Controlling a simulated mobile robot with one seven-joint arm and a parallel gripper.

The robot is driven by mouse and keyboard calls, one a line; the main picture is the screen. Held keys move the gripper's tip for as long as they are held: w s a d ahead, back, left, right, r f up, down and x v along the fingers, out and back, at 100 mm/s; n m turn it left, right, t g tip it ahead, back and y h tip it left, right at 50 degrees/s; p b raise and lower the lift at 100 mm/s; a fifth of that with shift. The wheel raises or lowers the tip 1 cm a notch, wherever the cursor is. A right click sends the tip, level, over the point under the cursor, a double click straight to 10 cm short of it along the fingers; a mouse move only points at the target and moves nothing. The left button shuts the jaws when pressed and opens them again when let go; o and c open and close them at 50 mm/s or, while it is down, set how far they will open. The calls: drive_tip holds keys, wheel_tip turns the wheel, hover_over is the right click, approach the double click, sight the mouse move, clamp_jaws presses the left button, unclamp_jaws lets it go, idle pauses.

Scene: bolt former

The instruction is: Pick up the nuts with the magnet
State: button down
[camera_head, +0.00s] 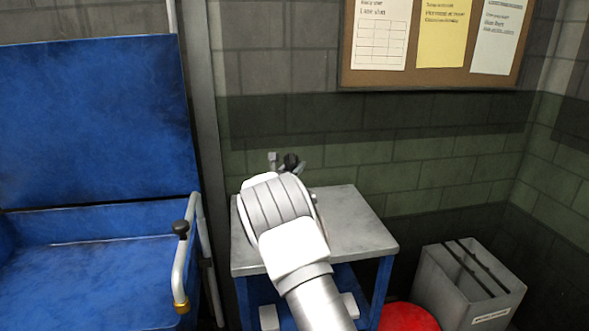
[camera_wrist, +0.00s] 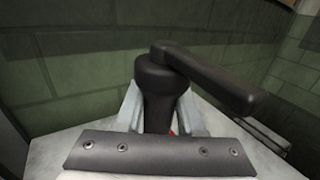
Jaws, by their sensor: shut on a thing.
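My gripper (camera_head: 287,163) is over the back of a small grey-topped table (camera_head: 355,215), mostly hidden behind my own wrist in the head view. In the wrist view its two grey fingers (camera_wrist: 160,112) are closed on a black tool with a round top and a side lever (camera_wrist: 160,78), which I take to be the magnet. The dark tool (camera_head: 291,160) also shows in the head view. A small red patch shows below it between the fingers. Its lower end is hidden. I see no nuts in either view.
A blue machine (camera_head: 95,120) with a bent grey lever (camera_head: 190,250) stands at the left. A grey bin (camera_head: 468,290) and a red round object (camera_head: 408,317) are on the floor at the right. A green-grey block wall is close behind the table.

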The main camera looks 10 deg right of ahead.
sight(291, 153)
drive_tip(key=shift+r+p, duration=1.15)
drive_tip(key=shift+r, duration=1.4)
